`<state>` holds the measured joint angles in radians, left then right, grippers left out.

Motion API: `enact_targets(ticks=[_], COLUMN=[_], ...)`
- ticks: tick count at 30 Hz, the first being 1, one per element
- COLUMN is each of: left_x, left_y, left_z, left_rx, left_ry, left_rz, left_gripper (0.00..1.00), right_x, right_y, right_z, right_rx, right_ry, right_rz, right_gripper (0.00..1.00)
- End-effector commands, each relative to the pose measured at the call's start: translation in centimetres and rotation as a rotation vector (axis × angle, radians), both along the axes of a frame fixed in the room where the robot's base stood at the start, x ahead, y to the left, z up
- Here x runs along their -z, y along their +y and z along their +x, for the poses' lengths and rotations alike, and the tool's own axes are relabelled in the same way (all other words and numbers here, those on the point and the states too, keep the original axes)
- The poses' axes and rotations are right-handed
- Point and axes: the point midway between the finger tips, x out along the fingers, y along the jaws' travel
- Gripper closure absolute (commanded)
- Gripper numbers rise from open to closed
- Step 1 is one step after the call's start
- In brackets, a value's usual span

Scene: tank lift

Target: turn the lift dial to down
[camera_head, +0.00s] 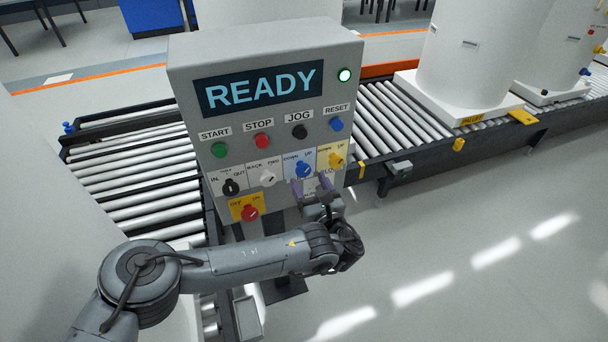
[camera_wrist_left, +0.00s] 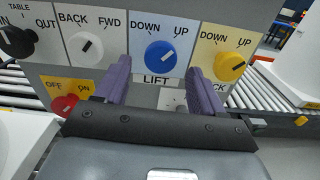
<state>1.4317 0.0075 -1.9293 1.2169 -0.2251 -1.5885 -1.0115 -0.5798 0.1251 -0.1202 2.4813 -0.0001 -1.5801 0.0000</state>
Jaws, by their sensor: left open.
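The lift dial (camera_head: 303,170) is a blue knob on the grey control panel, under the words DOWN and UP. It shows larger in the left wrist view (camera_wrist_left: 160,55), above the LIFT label; its white mark seems to lean up and right, toward UP. My left gripper (camera_head: 312,187) is open just below and in front of the dial. In the left wrist view its two purple fingers (camera_wrist_left: 160,82) stand apart, one at each side below the dial, and nothing is between them. I cannot tell whether they touch the panel. My right gripper is not in view.
A yellow-plated dial (camera_wrist_left: 230,65) is close on the right, a white dial (camera_wrist_left: 84,47) on the left. A red OFF/ON knob (camera_head: 249,212) is lower left. The panel screen (camera_head: 262,86) reads READY. Roller conveyors (camera_head: 140,185) run behind, with white tanks (camera_head: 470,50) at right.

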Motion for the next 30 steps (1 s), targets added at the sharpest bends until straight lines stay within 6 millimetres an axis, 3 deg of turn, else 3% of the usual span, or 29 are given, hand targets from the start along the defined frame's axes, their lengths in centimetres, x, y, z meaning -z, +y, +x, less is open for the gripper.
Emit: enact_targets(ticks=[9,22,30], left_x=[0.1,0.0,0.0], left_y=[1.3,1.5,1.6], left_z=[3.6,4.3,4.3], left_rx=[-0.001,0.001,0.001], left_ry=[0.0,0.001,0.001], left_rz=[0.0,0.0,0.0], left_gripper=[0.31,0.31,0.71], right_x=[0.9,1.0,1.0], right_y=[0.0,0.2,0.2], right_z=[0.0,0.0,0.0], right_rx=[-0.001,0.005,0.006], right_ry=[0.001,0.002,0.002], right_rz=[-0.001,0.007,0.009], right_gripper=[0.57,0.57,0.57])
